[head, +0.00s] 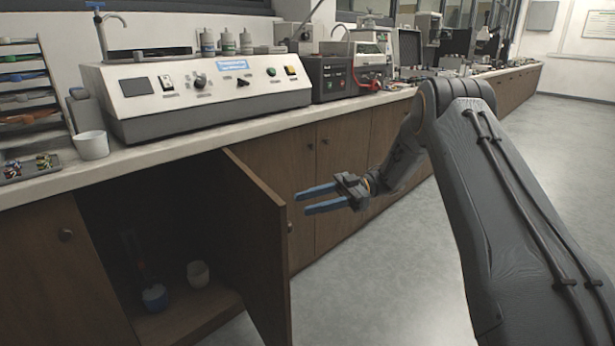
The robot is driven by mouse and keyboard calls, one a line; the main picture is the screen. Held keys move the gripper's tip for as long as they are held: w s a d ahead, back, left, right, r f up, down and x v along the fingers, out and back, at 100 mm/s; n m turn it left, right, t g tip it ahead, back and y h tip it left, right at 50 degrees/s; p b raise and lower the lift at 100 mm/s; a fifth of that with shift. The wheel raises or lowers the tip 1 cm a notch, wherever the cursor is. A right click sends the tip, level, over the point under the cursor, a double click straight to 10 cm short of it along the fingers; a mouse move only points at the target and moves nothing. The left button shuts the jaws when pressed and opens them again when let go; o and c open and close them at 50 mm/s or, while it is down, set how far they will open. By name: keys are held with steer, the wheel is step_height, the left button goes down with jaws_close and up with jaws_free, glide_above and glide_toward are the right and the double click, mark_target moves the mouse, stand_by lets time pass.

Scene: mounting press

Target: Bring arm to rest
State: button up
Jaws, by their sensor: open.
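My gripper (318,199) is open and empty. Its two blue fingers point left, with a clear gap between them. It hangs in the air in front of the wooden cabinet fronts, below the counter's edge and just right of the open cabinet door (258,240). I cannot tell whether it is near enough to touch the door. My arm runs from the lower right up to a bend and then down to the gripper.
On the counter (190,147) stand a white control-panel machine (195,90), a dark power unit (331,78) and a white beaker (91,145). The grey floor (385,270) is clear.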

steer(key=w+a+r+m+t, duration=0.4)
steer(key=w+a+r+t, duration=0.3)
steer(key=w+r+t, duration=0.15)
steer(key=w+d+r+m+t+h, duration=0.35)
steer(key=r+m+t+h, duration=0.3)
steer(key=t, duration=0.25)
steer(key=s+d+f+m+h, duration=0.2)
steer(key=s+d+m+h, duration=0.4)
steer(key=s, duration=0.3)
steer(key=s+d+f+m+g+h, duration=0.1)
steer(key=s+f+g, duration=0.25)
steer(key=s, duration=0.95)
steer(key=s+d+f+m+g+h, duration=0.15)
steer(key=s+g, duration=0.25)
steer(key=s, duration=1)
steer(key=s+d+f+m+g+h, duration=0.1)
steer(key=s+f+g, duration=0.25)
steer(key=s, duration=0.95)
steer(key=d+r+m+p, duration=0.3)
steer(key=d+r+p, duration=0.6)
steer(key=p, duration=1)
step_height(320, 180, up, 2)
steer(key=shift+w+d+r+p, duration=0.15)
steer(key=shift+w+d+p, duration=0.1)
steer(key=shift+p, duration=0.15)
steer(key=shift+g, duration=0.25)
